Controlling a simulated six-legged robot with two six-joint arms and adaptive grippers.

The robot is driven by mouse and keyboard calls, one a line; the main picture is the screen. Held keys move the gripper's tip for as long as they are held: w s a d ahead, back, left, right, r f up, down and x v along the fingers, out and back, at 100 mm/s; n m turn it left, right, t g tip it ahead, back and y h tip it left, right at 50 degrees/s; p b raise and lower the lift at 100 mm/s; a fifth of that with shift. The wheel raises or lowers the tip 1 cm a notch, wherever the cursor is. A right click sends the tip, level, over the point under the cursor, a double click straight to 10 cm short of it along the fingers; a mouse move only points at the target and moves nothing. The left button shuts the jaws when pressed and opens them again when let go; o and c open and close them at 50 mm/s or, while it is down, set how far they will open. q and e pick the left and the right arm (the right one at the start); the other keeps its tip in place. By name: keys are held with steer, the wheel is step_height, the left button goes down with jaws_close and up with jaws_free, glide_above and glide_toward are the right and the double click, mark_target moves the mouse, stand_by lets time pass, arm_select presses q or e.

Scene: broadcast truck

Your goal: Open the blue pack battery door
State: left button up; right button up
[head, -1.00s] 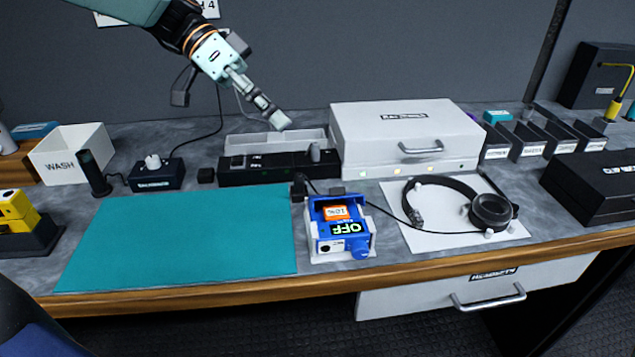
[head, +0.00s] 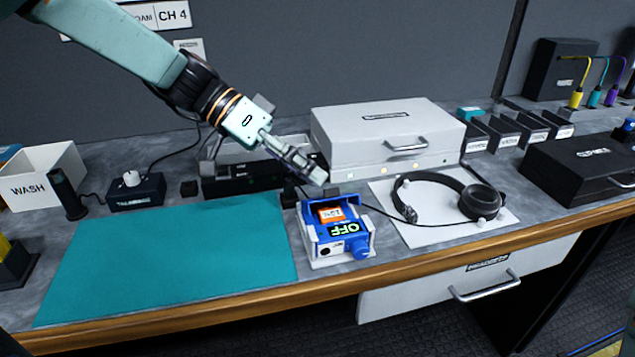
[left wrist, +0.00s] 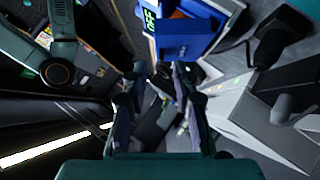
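The blue pack (head: 362,240) sits in a pale cradle near the front edge of the counter, with an OFF display and an orange 10% label in its blue frame. I cannot tell which part is the battery door or how far it is open. My right gripper is not visible.
A white case (head: 370,148) stands behind the pack. Headphones (head: 480,202) lie on a white sheet to its right, with a cable running toward the pack. A teal mat (head: 170,260) is clear to the left. A drawer (head: 470,280) is below the counter.

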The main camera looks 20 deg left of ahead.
mark_target(329, 198)
arm_select(q)
steer(key=shift+d+f, duration=0.55)
steer(key=shift+f, duration=0.1)
steer(key=shift+w+d+f, duration=0.1)
steer(key=shift+d, duration=0.35)
steer(key=shift+a, duration=0.2)
steer(key=shift+c, duration=1.1)
steer(key=shift+d, duration=0.15)
jaws_close()
